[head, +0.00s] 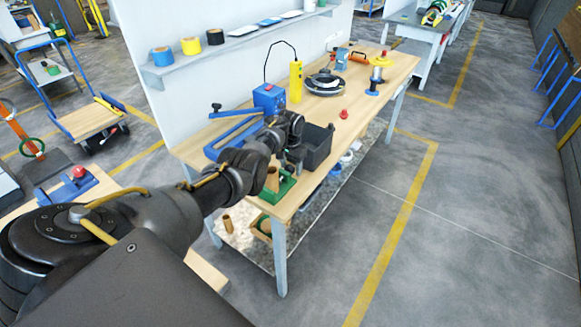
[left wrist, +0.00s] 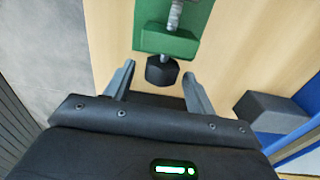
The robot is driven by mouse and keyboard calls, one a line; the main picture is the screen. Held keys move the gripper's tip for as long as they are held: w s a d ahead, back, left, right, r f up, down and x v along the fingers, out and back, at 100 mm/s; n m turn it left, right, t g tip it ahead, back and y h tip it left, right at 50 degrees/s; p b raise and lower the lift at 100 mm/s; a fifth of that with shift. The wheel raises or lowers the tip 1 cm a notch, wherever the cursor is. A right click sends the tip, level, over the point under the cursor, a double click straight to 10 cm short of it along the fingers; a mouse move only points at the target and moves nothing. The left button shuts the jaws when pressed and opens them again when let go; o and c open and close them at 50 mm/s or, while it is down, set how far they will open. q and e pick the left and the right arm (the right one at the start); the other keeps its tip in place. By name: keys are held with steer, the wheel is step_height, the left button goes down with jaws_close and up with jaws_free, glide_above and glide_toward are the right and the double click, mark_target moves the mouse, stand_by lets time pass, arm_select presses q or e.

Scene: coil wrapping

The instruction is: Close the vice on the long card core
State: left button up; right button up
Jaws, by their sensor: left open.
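The green vice (head: 283,187) sits at the near end of the wooden workbench. A brown card core (head: 272,179) stands at the vice, partly hidden by my arm; I cannot tell how tightly the jaws sit against it. In the left wrist view, the green vice body (left wrist: 170,43), its metal screw and black knob (left wrist: 162,71) show; the core does not. My left gripper (head: 293,163) is over the bench beside the vice. In the wrist view it (left wrist: 158,84) is open, with the black knob between or just beyond its fingertips. My right gripper is not in view.
A dark grey bin (head: 319,147) stands close to the right of my left gripper. A blue tool with a frame (head: 268,98) stands behind it. A yellow device (head: 295,82), black coil (head: 324,83) and spool (head: 375,80) are farther along the bench. The bench's front edge is near the vice.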

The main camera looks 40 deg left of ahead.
arm_select(q)
steer(key=c, duration=1)
steer(key=shift+o, duration=0.2)
steer(key=shift+a+f+h+b, duration=0.15)
steer(key=shift+h+b, duration=0.45)
steer(key=shift+b, duration=0.2)
steer(key=h+b, duration=0.2)
steer(key=b, duration=0.2)
steer(key=h+b, duration=0.1)
steer(key=b, duration=0.4)
steer(key=h+b, duration=0.2)
steer(key=b, duration=0.2)
steer(key=shift+a+f+h+b, duration=0.2)
steer(key=shift+a+h+b, duration=0.1)
steer(key=shift+b, duration=0.05)
steer(key=shift+r+b, duration=0.2)
steer(key=shift+b, duration=0.35)
steer(key=o, duration=1)
steer(key=shift+c, duration=0.2)
